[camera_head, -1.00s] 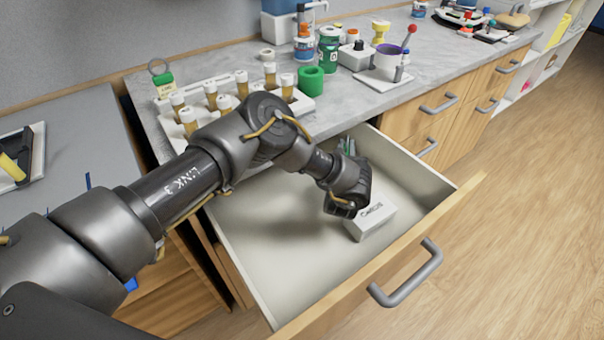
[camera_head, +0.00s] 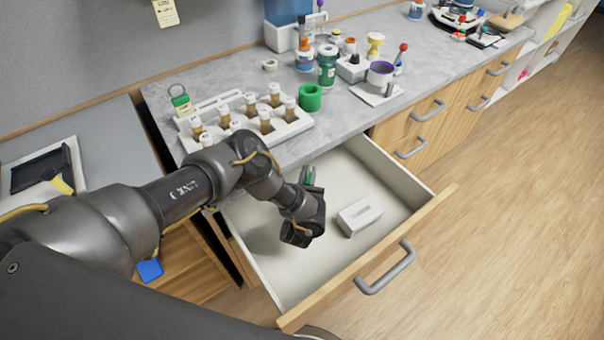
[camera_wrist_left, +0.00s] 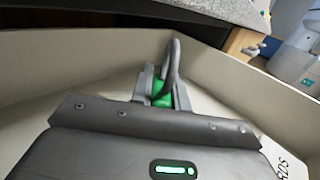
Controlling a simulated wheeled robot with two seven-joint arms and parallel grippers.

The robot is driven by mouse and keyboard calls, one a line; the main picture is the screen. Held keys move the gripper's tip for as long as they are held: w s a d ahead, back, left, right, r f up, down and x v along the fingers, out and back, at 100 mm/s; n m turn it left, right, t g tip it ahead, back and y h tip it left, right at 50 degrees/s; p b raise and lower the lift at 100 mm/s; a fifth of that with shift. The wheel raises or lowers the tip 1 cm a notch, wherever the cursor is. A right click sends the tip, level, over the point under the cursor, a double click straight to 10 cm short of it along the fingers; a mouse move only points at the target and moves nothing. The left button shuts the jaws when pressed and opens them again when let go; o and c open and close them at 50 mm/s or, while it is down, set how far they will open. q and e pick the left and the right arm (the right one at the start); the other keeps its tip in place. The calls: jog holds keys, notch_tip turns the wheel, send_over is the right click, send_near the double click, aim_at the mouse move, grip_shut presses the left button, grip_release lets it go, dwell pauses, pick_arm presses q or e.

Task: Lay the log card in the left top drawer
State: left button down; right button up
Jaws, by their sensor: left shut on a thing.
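The left top drawer (camera_head: 385,250) stands pulled open, with bare floor on its left side. My left gripper (camera_head: 308,177) is inside or just above it, pointing toward the counter. In the left wrist view its fingers (camera_wrist_left: 160,92) are shut on a small green thing with a dark grey loop (camera_wrist_left: 172,62). A cream printed card (camera_head: 165,12), which looks like the log card, hangs on the wall at the top edge. Its print is mostly too small to read. My right gripper is not in view.
A white lettered box (camera_head: 360,215) lies in the drawer, right of my gripper. A rack of vials (camera_head: 245,125), a green-tagged ring (camera_head: 180,98) and a green cylinder (camera_head: 310,97) stand on the counter above. The drawer front has a grey handle (camera_head: 387,270).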

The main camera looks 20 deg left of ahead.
pick_arm(q)
jog(key=shift+s+a, duration=0.35)
jog(key=shift+s, duration=0.1)
jog(key=f, duration=0.1)
jog(key=f+b, duration=0.1)
jog(key=f, duration=0.1)
jog(key=shift+s+a+f+b, duration=0.3)
jog(key=shift+s+a+f, duration=0.05)
jog(key=shift+s, duration=0.05)
jog(key=shift+s, duration=0.1)
jog(key=shift+f, duration=0.15)
jog(key=c, duration=1.4)
grip_release()
jog(key=shift+o, duration=0.2)
